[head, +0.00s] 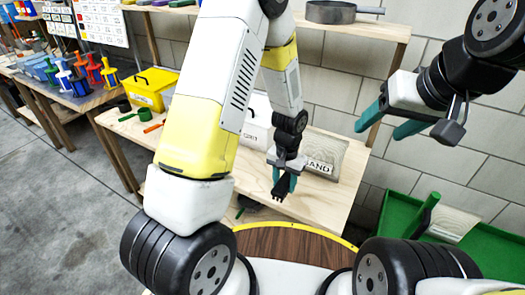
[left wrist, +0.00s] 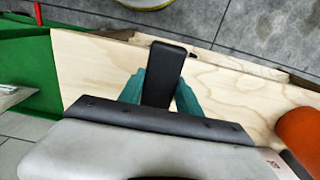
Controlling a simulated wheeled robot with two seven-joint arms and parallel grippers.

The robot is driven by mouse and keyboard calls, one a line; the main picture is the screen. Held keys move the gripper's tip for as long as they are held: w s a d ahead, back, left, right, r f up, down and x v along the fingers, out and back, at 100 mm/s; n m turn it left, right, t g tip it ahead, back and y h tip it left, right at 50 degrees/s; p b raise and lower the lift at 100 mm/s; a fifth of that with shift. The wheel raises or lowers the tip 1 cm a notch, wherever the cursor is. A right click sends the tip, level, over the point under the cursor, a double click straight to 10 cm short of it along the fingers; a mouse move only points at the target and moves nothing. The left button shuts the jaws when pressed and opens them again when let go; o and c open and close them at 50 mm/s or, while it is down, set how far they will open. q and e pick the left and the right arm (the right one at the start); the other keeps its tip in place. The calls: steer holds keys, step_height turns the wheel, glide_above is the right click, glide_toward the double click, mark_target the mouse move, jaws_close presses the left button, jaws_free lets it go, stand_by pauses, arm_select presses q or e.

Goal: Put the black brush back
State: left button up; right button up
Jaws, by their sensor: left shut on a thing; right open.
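My left gripper (head: 286,184) hangs over the wooden table in front of the box marked SAND. Its teal fingers are shut on a black thing, probably the black brush (head: 277,184). In the left wrist view, the long black brush (left wrist: 165,72) sticks out between the two teal fingers of the left gripper (left wrist: 160,92). Its bristles cannot be made out. My right gripper (head: 388,118) is open and empty, in the air at the upper right, away from the table.
The wooden table (head: 318,205) bears the SAND box (head: 322,168), a yellow bin (head: 150,90) and an orange tool (head: 153,128). A pot (head: 330,12) stands on the shelf above. A green tray (head: 480,225) is at the right.

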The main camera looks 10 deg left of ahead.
arm_select(q)
steer(key=w+a, duration=0.3)
steer(key=a, duration=0.1)
steer(key=w+a+f, duration=0.1)
steer(key=w+a, duration=0.2)
steer(key=a, duration=0.1)
steer(key=w+a, duration=0.4)
steer(key=shift+a+f, duration=0.15)
steer(key=shift+f, duration=0.1)
steer(key=shift+w+a+f, duration=0.1)
steer(key=shift+f, duration=0.8)
steer(key=shift+w+a+f, duration=0.1)
steer(key=shift+f, duration=0.75)
steer(key=shift+f, duration=0.1)
steer(key=o, duration=1.3)
